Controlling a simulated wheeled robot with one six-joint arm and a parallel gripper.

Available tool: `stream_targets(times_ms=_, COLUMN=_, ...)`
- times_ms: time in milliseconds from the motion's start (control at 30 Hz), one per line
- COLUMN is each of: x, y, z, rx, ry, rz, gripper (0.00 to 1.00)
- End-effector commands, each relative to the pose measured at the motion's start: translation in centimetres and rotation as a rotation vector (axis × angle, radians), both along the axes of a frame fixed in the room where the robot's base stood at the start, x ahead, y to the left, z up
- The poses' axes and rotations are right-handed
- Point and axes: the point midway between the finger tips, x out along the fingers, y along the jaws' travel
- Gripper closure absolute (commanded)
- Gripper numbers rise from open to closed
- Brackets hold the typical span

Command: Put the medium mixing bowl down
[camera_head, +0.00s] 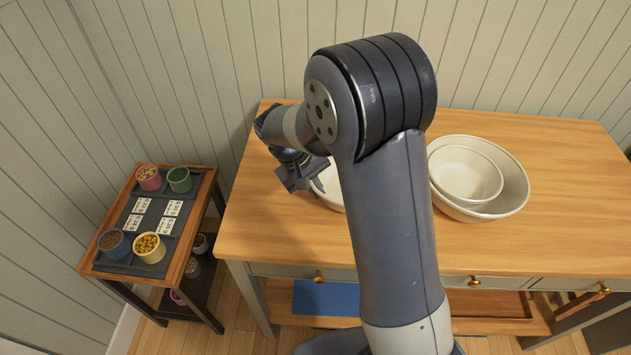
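A cream-white bowl (329,188) shows at the left part of the wooden table, mostly hidden behind my arm. It may be the medium mixing bowl, but its size cannot be judged. My gripper (314,184) points down at the bowl's left rim. Its fingertips are small and partly covered, so I cannot tell whether they grip the rim. I also cannot tell whether the bowl touches the tabletop. To the right of my arm, a large cream bowl (514,190) stands on the table with a smaller cream bowl (465,175) nested in it.
The wooden table (560,235) has free room at its front and right. A low side table (189,240) at left holds a dark tray with several small coloured cups and white labels. The panelled wall is close behind the table. My arm blocks the middle of the view.

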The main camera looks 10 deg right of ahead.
Motion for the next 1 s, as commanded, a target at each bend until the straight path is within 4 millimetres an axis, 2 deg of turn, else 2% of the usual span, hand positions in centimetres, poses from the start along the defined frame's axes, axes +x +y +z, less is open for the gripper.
stream_targets(times_ms=267, x=0.1, y=0.0, z=-0.2, rx=-0.002, ry=-0.004, rz=0.001, gripper=1.0)
stream_targets(times_ms=300, x=0.0, y=0.0, z=-0.2, rx=0.0, ry=0.0, rz=0.0, gripper=0.91)
stream_targets(times_ms=533, x=0.0, y=0.0, z=-0.2, rx=0.0, ry=0.0, rz=0.0, gripper=0.73)
stream_targets(times_ms=867, x=0.0, y=0.1, z=0.3, rx=0.001, ry=-0.002, rz=0.001, gripper=0.73)
stream_targets(times_ms=1000, x=0.2, y=0.9, z=2.2, rx=0.002, ry=-0.005, rz=0.002, gripper=0.73)
